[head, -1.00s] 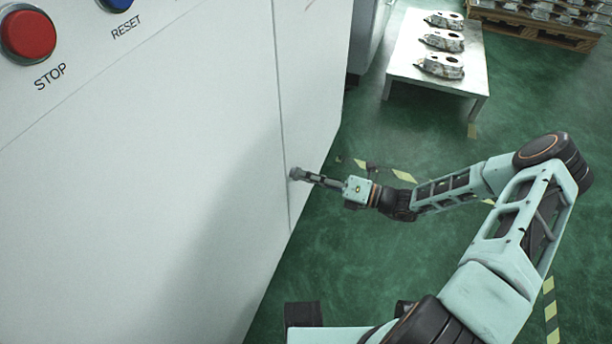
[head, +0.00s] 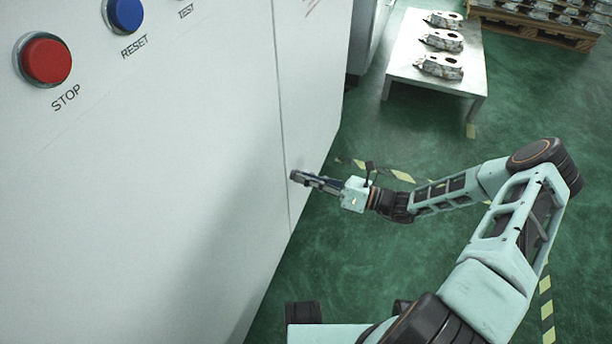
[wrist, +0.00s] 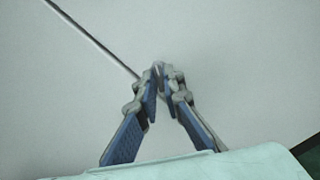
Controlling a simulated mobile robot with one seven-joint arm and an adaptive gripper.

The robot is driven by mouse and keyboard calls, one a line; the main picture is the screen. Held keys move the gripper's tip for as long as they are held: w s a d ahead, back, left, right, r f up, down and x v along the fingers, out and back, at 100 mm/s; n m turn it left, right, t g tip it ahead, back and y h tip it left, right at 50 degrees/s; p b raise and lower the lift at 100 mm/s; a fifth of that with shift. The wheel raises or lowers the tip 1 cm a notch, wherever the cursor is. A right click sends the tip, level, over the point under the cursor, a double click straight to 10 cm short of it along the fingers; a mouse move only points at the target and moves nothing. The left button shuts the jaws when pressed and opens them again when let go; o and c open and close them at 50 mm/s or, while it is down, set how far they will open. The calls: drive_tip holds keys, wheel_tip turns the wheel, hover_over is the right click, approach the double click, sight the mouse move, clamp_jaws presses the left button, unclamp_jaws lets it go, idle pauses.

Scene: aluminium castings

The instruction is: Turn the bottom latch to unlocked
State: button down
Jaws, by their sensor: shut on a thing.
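My gripper (head: 299,177) is at the pale cabinet front (head: 200,180), on the narrow vertical seam low near its right side. In the wrist view, the two blue-padded fingers of my gripper (wrist: 158,76) come together at their tips, where the dark seam (wrist: 95,40) ends behind them. The fingers are shut on the bottom latch, which the fingertips almost wholly cover. I cannot make out the latch's shape or which way it points.
A red STOP button (head: 46,60) and a blue RESET button (head: 126,13) are on the cabinet at upper left. A white table (head: 408,62) with metal castings stands behind, near a loaded pallet (head: 540,28). Green floor is open right of the cabinet.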

drive_tip(key=n+p, duration=0.1)
drive_tip(key=n, duration=0.4)
drive_tip(key=shift+n, duration=0.4)
drive_tip(key=shift+f, duration=0.1)
idle(0.3)
drive_tip(key=c, duration=2.1)
unclamp_jaws()
drive_tip(key=v, duration=1.2)
